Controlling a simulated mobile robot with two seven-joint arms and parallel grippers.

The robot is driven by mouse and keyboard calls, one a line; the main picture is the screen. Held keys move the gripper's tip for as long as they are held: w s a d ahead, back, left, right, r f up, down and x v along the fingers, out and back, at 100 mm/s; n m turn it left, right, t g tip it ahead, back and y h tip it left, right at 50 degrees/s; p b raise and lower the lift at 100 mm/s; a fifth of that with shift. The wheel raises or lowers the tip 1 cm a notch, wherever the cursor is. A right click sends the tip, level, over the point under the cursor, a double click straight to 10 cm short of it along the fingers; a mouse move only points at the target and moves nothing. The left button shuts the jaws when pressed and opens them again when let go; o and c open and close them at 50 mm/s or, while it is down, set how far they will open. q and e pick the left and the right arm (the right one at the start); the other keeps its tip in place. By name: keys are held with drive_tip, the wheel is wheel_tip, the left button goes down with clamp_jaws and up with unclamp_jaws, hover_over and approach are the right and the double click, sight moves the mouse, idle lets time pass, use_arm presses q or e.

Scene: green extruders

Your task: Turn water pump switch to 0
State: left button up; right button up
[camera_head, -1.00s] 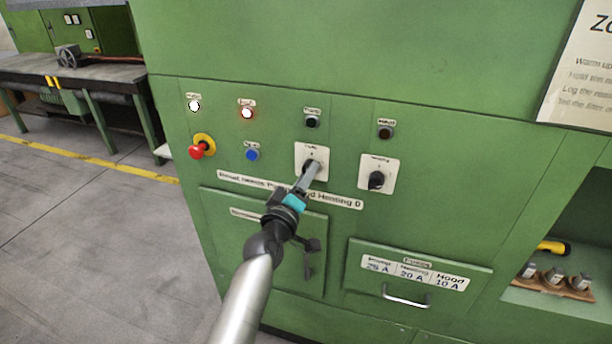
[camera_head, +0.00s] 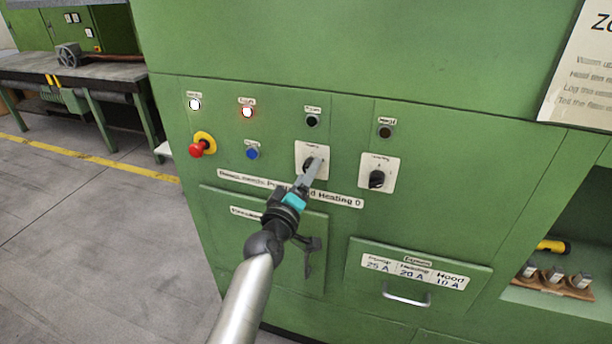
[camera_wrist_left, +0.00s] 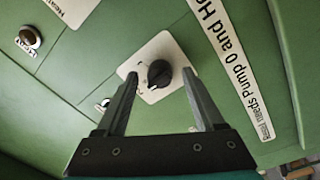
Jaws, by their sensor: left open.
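The water pump switch (camera_head: 308,164) is a black rotary knob on a white plate (camera_head: 313,151) on the green cabinet front. In the head view my left gripper (camera_head: 311,174) covers part of the knob. In the left wrist view the knob (camera_wrist_left: 159,73) shows between and just beyond the fingertips of the open left gripper (camera_wrist_left: 158,80). Whether a finger touches the knob I cannot tell. A similar black heating switch (camera_head: 377,179) on its own plate sits to the right. My right gripper is not in view.
A red emergency button (camera_head: 197,149) and a blue button (camera_head: 252,153) are left of the switch. Indicator lamps sit above. A label strip (camera_head: 345,201) runs below. A fuse drawer with a metal handle (camera_head: 407,299) is lower right; a black handle (camera_head: 309,262) sticks out below.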

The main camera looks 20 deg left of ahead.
use_arm(q)
drive_tip(key=s, duration=1.5)
drive_tip(key=shift+s+a+f, duration=0.15)
drive_tip(key=shift+a+f, duration=0.2)
drive_tip(key=shift+a, duration=0.05)
